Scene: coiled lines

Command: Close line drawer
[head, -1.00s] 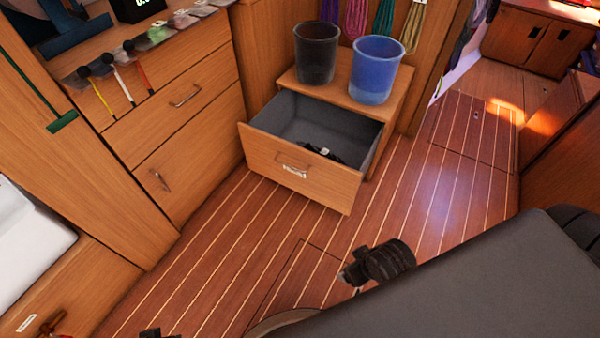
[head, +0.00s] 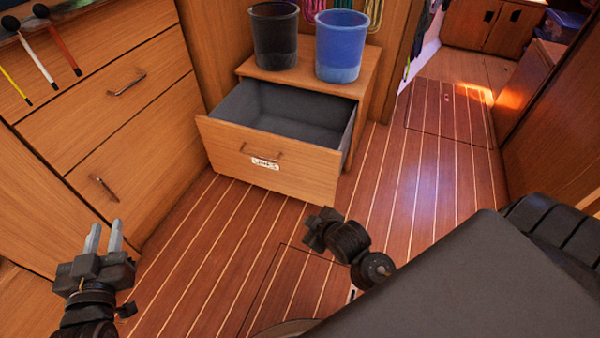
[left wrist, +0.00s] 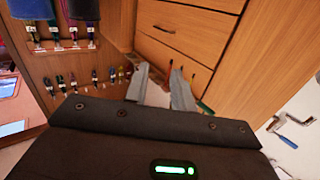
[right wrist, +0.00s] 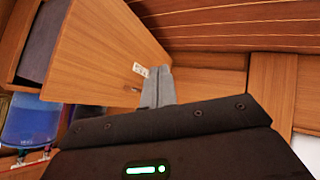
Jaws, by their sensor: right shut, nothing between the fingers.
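The line drawer (head: 225,140) stands open below two buckets, its grey inside showing. Its wooden front has a bar handle and a white "LINES" label (head: 265,164). My right gripper (head: 318,225) is below and right of the drawer front in the head view, with floor showing between; its fingertips are hard to see there. In the right wrist view the drawer front (right wrist: 100,45) and label are just beyond its shut, empty fingers (right wrist: 157,87); contact cannot be told. My left gripper (head: 104,238) is open and empty, left of the drawer, its fingers apart in the left wrist view (left wrist: 160,90).
A black bucket (head: 275,35) and a blue bucket (head: 340,45) stand on the cabinet top above the drawer. Closed drawers (head: 125,130) with handles are at the left. The striped floor (head: 390,190) is clear in front and to the right.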

